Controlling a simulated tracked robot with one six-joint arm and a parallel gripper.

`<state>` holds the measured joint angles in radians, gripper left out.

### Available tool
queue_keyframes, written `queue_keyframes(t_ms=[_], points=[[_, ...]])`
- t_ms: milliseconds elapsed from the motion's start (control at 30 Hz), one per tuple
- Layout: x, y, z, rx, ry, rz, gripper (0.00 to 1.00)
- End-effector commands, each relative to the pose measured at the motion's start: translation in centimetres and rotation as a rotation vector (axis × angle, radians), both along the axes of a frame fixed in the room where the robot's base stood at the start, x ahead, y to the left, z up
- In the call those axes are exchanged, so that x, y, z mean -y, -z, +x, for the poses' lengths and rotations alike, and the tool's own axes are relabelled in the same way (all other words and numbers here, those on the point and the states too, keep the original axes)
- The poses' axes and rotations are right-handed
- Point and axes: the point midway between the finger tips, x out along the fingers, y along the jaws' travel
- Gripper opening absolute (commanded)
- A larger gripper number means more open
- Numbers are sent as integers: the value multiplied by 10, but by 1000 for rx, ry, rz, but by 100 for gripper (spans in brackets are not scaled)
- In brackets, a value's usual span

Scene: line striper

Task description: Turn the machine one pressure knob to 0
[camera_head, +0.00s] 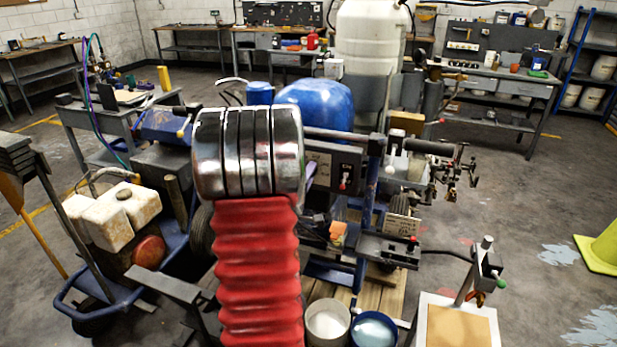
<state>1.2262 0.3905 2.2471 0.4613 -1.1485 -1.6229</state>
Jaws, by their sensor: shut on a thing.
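A line striper stands right in front of me, with a dark control panel (347,160) facing me. A small red-tipped control (343,184) sits on the panel's lower right. I cannot tell whether this is the pressure knob, and no dial reading is legible. My own arm, with red bellows and chrome rings, rises through the middle and covers the panel's left side and much of the machine. My gripper is hidden behind the arm, so its fingers and anything between them do not show.
A second machine with a white tank (108,220) stands at left. Two buckets (327,322) (374,329) are low in the middle. A stand with a tan-topped base (459,326) and a yellow cone (600,245) are at right. Workbenches (500,80) line the back. Open floor lies at right.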

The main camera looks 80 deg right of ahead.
Motion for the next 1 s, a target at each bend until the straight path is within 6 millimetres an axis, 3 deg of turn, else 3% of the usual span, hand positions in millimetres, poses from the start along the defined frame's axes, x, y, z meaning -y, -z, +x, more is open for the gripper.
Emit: queue_keyframes(t_ms=[1000], points=[[0,1,3,-937,-9,90,4]])
